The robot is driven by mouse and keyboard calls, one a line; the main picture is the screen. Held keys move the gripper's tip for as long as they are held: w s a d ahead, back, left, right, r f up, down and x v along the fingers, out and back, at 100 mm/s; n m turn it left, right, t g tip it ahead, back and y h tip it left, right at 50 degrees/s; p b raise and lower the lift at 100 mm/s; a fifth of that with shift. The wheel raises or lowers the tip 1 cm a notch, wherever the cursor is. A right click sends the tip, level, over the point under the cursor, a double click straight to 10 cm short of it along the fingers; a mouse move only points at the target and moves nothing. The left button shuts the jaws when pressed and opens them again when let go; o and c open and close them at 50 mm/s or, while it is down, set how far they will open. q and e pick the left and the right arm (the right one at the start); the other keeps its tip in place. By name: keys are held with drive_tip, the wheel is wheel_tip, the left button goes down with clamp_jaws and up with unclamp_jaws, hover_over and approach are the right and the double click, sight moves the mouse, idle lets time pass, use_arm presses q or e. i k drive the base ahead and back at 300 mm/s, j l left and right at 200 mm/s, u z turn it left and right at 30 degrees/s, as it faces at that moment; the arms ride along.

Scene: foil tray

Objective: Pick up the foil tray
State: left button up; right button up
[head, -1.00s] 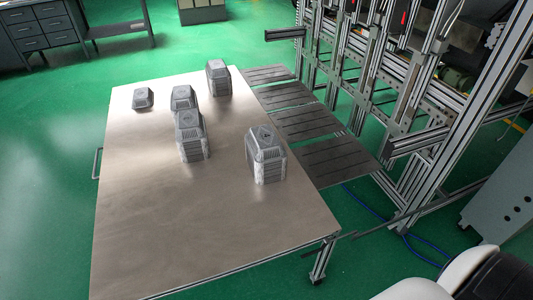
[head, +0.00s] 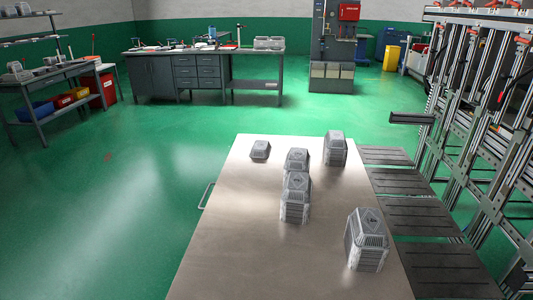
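Several stacks of grey foil trays stand on a bare metal table (head: 235,230) in the head view. A small low foil tray or short stack (head: 260,149) sits at the far left. Taller stacks stand at the far right (head: 335,148), in the middle (head: 295,198), just behind the middle one (head: 297,159), and at the near right (head: 367,240). I cannot tell which tray is meant. Neither gripper shows in the head view.
Dark slatted panels (head: 420,217) and a metal frame rack (head: 490,140) line the table's right side. A handle (head: 206,195) sticks out on its left. Green floor (head: 110,200) is open to the left. A workbench (head: 205,75) stands far behind.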

sight(261, 149)
drive_tip(key=j, duration=1.7)
drive_tip(key=i+j, duration=0.1)
drive_tip(key=j, duration=0.3)
drive_tip(key=i+j, duration=0.15)
drive_tip(key=j, duration=0.25)
drive_tip(key=i+j+z, duration=0.1)
drive_tip(key=j, duration=0.25)
drive_tip(key=i+j, duration=0.15)
drive_tip(key=j, duration=0.25)
drive_tip(key=i+j, duration=0.1)
drive_tip(key=j, duration=0.3)
drive_tip(key=i+j+z, duration=0.1)
drive_tip(key=j, duration=0.3)
drive_tip(key=i+j, duration=0.25)
drive_tip(key=i, duration=0.2)
drive_tip(key=i+j+z, duration=0.1)
drive_tip(key=i+j, duration=0.15)
drive_tip(key=i, duration=0.2)
drive_tip(key=i+j, duration=0.3)
drive_tip(key=i+l+z, duration=0.05)
drive_tip(key=i, duration=0.05)
